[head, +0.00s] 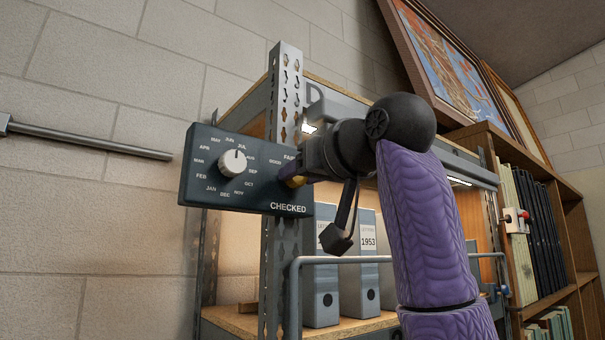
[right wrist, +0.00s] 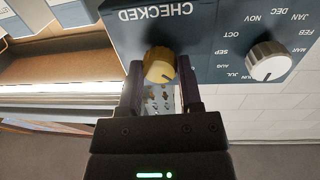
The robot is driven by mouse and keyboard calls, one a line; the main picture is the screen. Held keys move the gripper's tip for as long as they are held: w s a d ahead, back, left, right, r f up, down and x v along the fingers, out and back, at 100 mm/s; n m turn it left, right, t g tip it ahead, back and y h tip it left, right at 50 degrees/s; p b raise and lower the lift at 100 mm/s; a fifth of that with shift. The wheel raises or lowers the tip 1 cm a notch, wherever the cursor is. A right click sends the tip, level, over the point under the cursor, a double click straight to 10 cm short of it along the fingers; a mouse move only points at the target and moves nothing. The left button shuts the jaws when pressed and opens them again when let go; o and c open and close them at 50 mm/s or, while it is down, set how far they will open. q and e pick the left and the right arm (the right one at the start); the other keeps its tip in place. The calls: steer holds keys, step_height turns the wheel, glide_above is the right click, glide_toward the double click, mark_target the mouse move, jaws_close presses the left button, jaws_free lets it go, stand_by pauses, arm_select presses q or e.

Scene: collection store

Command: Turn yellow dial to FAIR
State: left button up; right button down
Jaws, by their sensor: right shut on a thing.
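The dark panel marked CHECKED (head: 230,196) is mounted at the shelf post. The yellow dial (right wrist: 160,66) is on its right part. The words FAIR and GOOD show above the dial in the head view; my gripper hides other labels. Its pointer is too small to read surely. My left gripper is out of view.
A white month dial (head: 233,163) is left of the yellow one, its mark pointing up near JUL. Grey binders (head: 366,262) stand on the shelf below. A grey rail (head: 340,259) runs in front. A metal bar (head: 90,139) sticks out from the wall at left.

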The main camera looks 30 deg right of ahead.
steer(key=m, duration=0.8)
steer(key=shift+r+m+g, duration=0.15)
steer(key=shift+m+g, duration=0.15)
stand_by(0.4)
steer(key=shift+c, duration=1.4)
jaws_free()
steer(key=shift+s, duration=0.15)
steer(key=s+b, duration=0.4)
steer(key=s, duration=0.6)
steer(key=shift+d+r, duration=0.2)
steer(key=shift+r, duration=0.1)
